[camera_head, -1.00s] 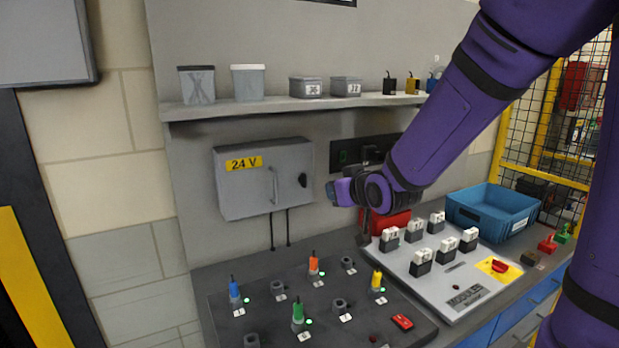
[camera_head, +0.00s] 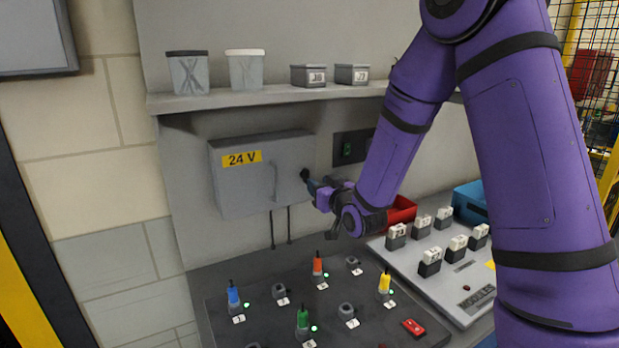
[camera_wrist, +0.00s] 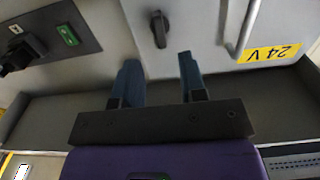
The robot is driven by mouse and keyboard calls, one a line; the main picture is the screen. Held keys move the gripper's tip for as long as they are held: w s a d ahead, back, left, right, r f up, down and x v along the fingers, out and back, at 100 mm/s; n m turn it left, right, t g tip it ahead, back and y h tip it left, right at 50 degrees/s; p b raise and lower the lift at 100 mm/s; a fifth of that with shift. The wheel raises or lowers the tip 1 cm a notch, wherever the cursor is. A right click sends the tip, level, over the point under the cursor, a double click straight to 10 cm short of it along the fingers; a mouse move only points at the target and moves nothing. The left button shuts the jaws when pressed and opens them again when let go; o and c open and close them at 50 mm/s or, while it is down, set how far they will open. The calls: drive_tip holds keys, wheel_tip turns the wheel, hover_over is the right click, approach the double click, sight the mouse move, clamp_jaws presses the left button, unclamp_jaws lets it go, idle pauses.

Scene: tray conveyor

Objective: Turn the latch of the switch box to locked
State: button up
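The switch box (camera_head: 240,190) is a grey wall cabinet with a yellow 24 V label and a vertical handle. Its door looks closed. The latch (camera_head: 305,175) is a small black knob on the door's right side. In the wrist view the latch (camera_wrist: 158,29) is a dark elongated knob, nearly upright and slightly tilted. My gripper (camera_head: 313,187) is just in front of the latch, at the box's right edge. In the wrist view my gripper (camera_wrist: 160,78) has its two blue fingers apart with nothing between them; the latch lies a little beyond the fingertips, roughly in line with the gap.
A black panel with a green switch (camera_wrist: 68,35) and a dark knob (camera_wrist: 22,52) is beside the box. A shelf (camera_head: 270,95) with tubs and small boxes runs above. Below are a plug board (camera_head: 230,335) and a module panel (camera_head: 410,275).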

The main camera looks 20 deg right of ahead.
sight(308, 176)
drive_tip(key=shift+w+a, duration=0.2)
drive_tip(key=shift+w, duration=0.8)
drive_tip(key=shift+w+a, duration=0.2)
drive_tip(key=shift+w, duration=0.8)
drive_tip(key=shift+w+a, duration=0.2)
drive_tip(key=shift+w, duration=0.8)
clamp_jaws()
